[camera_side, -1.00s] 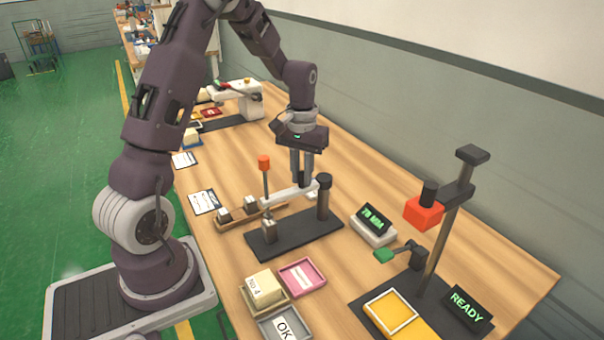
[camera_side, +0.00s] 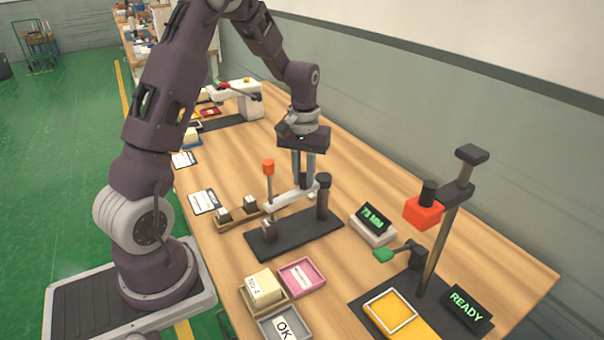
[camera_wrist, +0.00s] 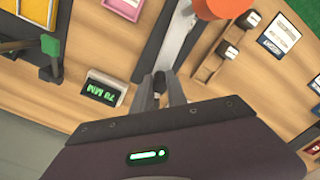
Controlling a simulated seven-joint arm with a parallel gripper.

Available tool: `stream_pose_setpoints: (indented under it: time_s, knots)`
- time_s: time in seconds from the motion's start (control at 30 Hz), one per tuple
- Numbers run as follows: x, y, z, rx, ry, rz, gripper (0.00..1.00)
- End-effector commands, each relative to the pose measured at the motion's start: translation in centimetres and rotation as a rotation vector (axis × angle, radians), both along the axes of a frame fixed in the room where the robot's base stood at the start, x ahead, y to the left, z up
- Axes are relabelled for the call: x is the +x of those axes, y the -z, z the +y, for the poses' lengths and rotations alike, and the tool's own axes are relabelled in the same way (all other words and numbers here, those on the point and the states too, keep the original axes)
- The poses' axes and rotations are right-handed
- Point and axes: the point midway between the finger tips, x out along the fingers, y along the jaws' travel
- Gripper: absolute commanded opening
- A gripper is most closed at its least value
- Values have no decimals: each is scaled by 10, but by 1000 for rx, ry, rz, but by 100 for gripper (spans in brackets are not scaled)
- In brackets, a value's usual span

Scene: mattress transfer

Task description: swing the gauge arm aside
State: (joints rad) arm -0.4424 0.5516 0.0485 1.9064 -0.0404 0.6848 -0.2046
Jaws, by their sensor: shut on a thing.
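The gauge arm (camera_side: 286,199) is a white bar reaching left from a dark post (camera_side: 323,197) on a black base (camera_side: 292,236). A rod with an orange cap (camera_side: 268,167) stands at its free end, above a small grey block (camera_side: 269,231). The fingers partly hide the bar.
A wooden rack (camera_side: 236,219) with small blocks lies left of the base. A digital display (camera_side: 373,222) stands to the right. Pink (camera_side: 302,277) and grey trays and a block marked NO 4 (camera_side: 264,287) are in front. A press stand (camera_side: 437,240) is at the right.

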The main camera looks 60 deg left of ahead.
Motion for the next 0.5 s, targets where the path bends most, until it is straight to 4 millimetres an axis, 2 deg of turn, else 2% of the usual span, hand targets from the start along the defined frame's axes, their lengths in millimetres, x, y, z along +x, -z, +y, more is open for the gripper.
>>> stream_pose_setpoints:
  time_s: [0.5]
  knots:
    - [12,-1,-29,1,-467,-3,0]
